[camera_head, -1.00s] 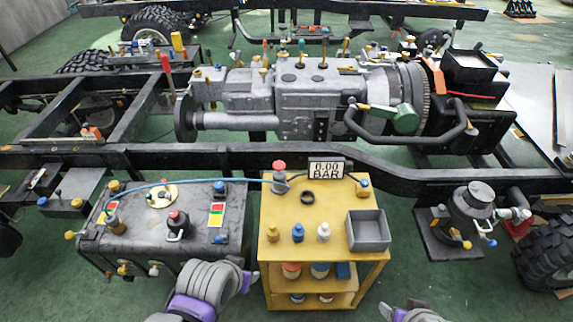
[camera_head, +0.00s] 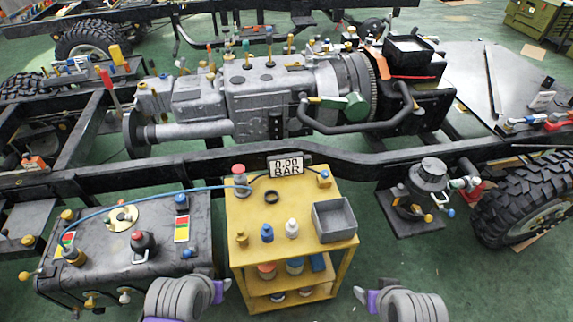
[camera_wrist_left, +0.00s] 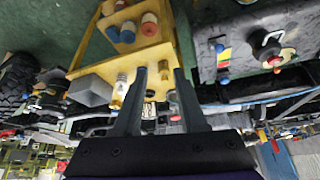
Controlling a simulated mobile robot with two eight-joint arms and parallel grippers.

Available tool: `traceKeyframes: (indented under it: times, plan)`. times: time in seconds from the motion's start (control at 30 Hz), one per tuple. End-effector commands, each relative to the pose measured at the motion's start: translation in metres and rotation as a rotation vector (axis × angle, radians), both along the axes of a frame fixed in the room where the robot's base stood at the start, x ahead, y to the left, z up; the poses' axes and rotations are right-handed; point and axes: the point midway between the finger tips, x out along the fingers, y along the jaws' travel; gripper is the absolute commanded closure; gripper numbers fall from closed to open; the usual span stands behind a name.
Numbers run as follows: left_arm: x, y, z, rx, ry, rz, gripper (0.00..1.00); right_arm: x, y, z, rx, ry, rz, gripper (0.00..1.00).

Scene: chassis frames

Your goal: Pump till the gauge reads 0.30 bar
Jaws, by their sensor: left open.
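The gauge display (camera_head: 285,164) stands at the back of the yellow cart and reads 0.00 BAR. A small pump with a red knob (camera_head: 239,170) stands upright at the cart's back left corner. A blue hose (camera_head: 150,192) runs from near it to the dark tank (camera_head: 95,270) on the left. My left gripper (camera_head: 222,290) is in front of the cart, apart from the pump. Its fingers (camera_wrist_left: 162,100) are open and empty in the left wrist view. My right gripper (camera_head: 362,296) is low at the cart's front right; its jaws are too small to judge.
The yellow cart (camera_head: 245,216) holds small bottles (camera_head: 267,233), a black ring (camera_head: 271,197) and a grey bin (camera_head: 335,220). Its lower shelves hold several containers. The dark chassis rail (camera_head: 380,156) runs behind it.

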Motion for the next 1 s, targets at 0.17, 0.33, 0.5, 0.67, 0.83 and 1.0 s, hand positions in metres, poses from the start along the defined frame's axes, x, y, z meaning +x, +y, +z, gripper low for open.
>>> traceKeyframes:
  times: [0.17,0.33,0.5,0.67,0.83,1.0]
  plan:
    - [0.0,0.0,0.0,0.0,0.0,0.0,0.93,0.0,0.0,0.0,0.0,0.0,0.0,0.29]
    - [0.0,0.0,0.0,0.0,0.0,0.0,1.0,0.0,0.0,0.0,0.0,0.0,0.0,0.29]
    - [0.0,0.0,0.0,0.0,0.0,0.0,1.0,0.0,0.0,0.0,0.0,0.0,0.0,0.29]
    - [0.0,0.0,0.0,0.0,0.0,0.0,1.0,0.0,0.0,0.0,0.0,0.0,0.0,0.29]
    - [0.0,0.0,0.0,0.0,0.0,0.0,1.0,0.0,0.0,0.0,0.0,0.0,0.0,0.29]
    - [0.0,0.0,0.0,0.0,0.0,0.0,1.0,0.0,0.0,0.0,0.0,0.0,0.0,0.29]
